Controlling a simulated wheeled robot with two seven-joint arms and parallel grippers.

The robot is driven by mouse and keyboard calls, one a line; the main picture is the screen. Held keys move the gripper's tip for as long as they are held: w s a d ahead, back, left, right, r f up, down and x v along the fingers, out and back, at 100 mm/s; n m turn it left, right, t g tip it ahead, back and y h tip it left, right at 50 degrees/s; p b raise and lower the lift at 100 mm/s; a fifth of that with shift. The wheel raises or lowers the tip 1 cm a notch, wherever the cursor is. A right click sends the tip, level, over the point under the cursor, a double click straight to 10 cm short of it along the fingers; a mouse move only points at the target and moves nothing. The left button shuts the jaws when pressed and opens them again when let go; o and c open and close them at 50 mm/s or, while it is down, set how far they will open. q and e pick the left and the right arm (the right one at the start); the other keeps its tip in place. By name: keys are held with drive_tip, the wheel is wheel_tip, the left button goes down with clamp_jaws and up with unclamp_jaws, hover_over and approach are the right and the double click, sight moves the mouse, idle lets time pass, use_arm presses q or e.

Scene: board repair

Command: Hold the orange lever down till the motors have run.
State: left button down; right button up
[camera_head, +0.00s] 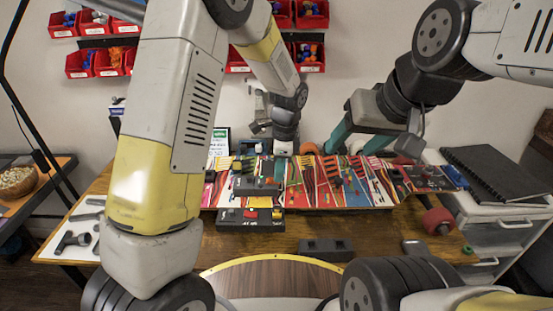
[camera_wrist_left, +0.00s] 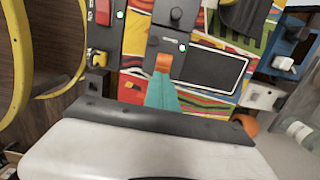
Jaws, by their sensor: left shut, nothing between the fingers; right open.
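The orange lever (camera_wrist_left: 163,62) shows in the left wrist view on a dark module (camera_wrist_left: 190,68) of the colourful board. My left gripper (camera_wrist_left: 161,76) is shut, with nothing between its teal fingers. Its tips meet the lever in this view; I cannot tell how far the lever is pressed. Green lights show on the module and on a neighbouring one. In the head view my left gripper (camera_head: 284,150) is at the board's back part, and the lever cannot be made out. My right gripper (camera_head: 348,151) is open and empty over the board's back edge. No motor can be clearly identified.
Dark modules (camera_head: 257,187) and a box with red and yellow parts (camera_head: 250,220) stand at the board's front left. A black block (camera_head: 326,250) and a red roll (camera_head: 437,220) lie nearer. A tool tray (camera_head: 52,243) is at left. Bare wood lies in front.

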use_arm(q)
drive_tip(key=shift+s+a+f, duration=0.15)
drive_tip(key=shift+a+f, duration=0.1)
drive_tip(key=shift+a, duration=0.35)
drive_tip(key=shift+a+r, duration=0.25)
drive_tip(key=shift+a, duration=0.45)
wheel_tip(320, 180, up, 14)
drive_tip(key=d, duration=0.2)
drive_tip(key=shift+r, duration=0.2)
idle(1.1)
